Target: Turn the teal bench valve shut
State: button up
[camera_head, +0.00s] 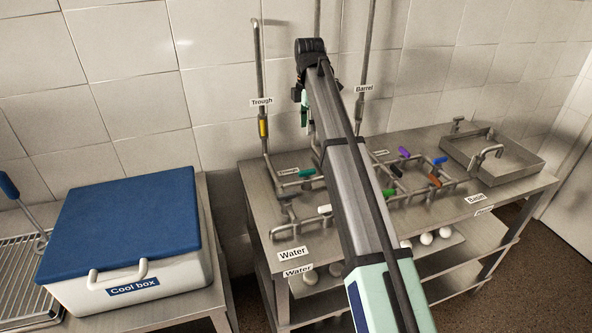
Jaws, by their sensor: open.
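The teal bench valve (307,173) is a small lever handle on the pipework at the back left of the steel bench. Its handle looks roughly in line with the short pipe under it; the exact angle is too small to tell. My arm reaches up across the middle of the view and bends down at its far end. My gripper (308,128) hangs there, mostly hidden behind my arm, above and apart from the teal handle as far as I can see. It is open, and I see nothing held.
More handles stand on the bench pipes: white (324,209), green (388,192), purple (404,152), orange (435,181) and blue (440,160). A yellow-handled trough pipe (263,127) rises behind. A sink (505,165) is right; a blue-lidded cool box (125,225) is left.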

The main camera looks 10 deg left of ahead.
aim_at(307, 170)
notch_tip(307, 170, down, 17)
jog(key=p, duration=0.3)
jog(key=shift+d+r+p, duration=0.1)
jog(key=shift+d+p, duration=0.05)
jog(key=shift+p, duration=0.15)
grip_shut()
